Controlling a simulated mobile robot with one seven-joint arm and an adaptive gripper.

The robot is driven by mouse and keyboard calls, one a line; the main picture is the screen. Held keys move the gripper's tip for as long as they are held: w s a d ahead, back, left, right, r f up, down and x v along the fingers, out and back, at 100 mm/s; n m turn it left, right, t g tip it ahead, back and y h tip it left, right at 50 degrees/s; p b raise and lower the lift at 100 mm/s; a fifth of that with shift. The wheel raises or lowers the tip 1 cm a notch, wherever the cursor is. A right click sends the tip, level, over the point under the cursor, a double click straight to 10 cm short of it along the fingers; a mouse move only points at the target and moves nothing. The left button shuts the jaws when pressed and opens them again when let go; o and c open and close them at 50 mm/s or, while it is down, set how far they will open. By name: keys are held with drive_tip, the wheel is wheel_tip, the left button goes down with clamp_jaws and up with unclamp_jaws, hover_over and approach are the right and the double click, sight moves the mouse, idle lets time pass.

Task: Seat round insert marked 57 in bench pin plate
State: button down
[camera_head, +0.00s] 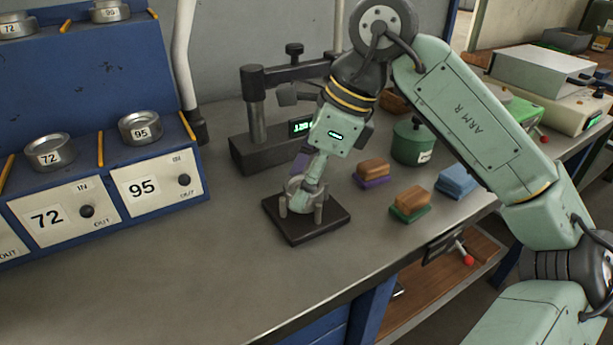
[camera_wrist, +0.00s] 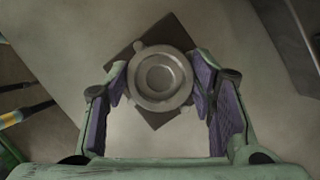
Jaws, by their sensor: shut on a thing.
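The round metal insert (camera_wrist: 160,76) is between my gripper's purple-padded fingers (camera_wrist: 160,85) in the wrist view. My gripper (camera_head: 305,190) is shut on it, directly over the bench pin plate. The pin plate (camera_head: 318,228) is a dark square base with upright pins, on the bench. In the head view the insert (camera_head: 296,186) is partly hidden by my fingers and sits among the pins. I cannot tell whether it rests fully down on the plate. No number is readable on the held insert. The plate's dark corner (camera_wrist: 172,28) also shows in the wrist view.
A blue rack at left holds round inserts marked 72 (camera_head: 50,153) and 95 (camera_head: 140,128). A dark gauge stand (camera_head: 258,150) is behind the plate. Brushes or blocks (camera_head: 410,203) and a green canister (camera_head: 413,143) stand at right. The bench front-left of the plate is clear.

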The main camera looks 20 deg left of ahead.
drive_tip(key=shift+r, duration=0.55)
drive_tip(key=shift+w, duration=0.15)
idle(0.4)
drive_tip(key=shift+f+b, duration=0.65)
drive_tip(key=shift+f, duration=0.3)
drive_tip(key=shift+d+r, duration=0.1)
idle(0.5)
drive_tip(key=shift+r+p, duration=0.2)
drive_tip(key=shift+p, duration=0.1)
drive_tip(key=shift+r, duration=0.5)
idle(0.5)
drive_tip(key=shift+f+b, duration=0.5)
drive_tip(key=shift+f, duration=0.3)
